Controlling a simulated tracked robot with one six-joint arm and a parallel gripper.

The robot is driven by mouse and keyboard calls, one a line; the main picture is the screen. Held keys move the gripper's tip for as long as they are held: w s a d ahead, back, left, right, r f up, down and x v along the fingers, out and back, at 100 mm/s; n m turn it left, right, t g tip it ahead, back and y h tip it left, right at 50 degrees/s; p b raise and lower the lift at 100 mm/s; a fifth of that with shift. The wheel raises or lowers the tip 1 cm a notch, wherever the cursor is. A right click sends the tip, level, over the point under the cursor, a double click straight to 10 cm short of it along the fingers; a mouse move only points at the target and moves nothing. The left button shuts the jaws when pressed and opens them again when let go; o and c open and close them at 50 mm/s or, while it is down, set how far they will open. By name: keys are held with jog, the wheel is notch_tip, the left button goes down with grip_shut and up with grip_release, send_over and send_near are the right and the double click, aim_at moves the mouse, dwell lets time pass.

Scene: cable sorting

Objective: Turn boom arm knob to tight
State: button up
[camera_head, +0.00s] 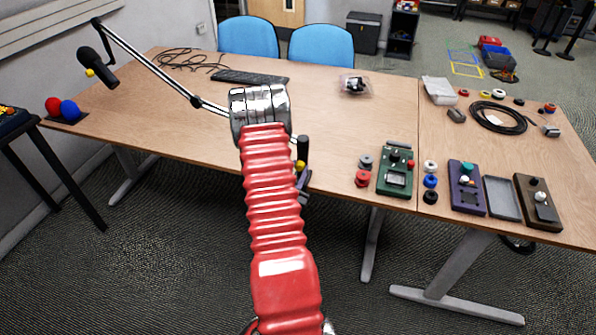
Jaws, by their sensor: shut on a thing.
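The boom arm (150,66) is a thin jointed arm on the left table. It carries a black microphone (97,68) at its far left end, with a small yellow knob (89,73) beside it. Its lower part runs behind my gripper (260,104). A black upright post (302,148) with a yellow knob (300,165) shows just right of my wrist, at the table's front edge. My gripper is shut at the boom arm's lower part, but its fingertips and the boom arm knob in them are hidden behind my silver wrist. The knob's turn cannot be seen.
A keyboard (250,78) and loose cable (190,62) lie behind the boom arm. To the right stand a green box (396,180), a purple box (466,201) and a brown box (538,215).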

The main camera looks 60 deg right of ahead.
jog(key=o, duration=1.1)
jog(key=a, duration=0.4)
jog(key=s+a, duration=0.1)
jog(key=a, duration=0.4)
jog(key=s+a, duration=0.1)
jog(key=a, duration=0.3)
jog(key=shift+a, duration=0.35)
jog(key=shift+c, duration=0.3)
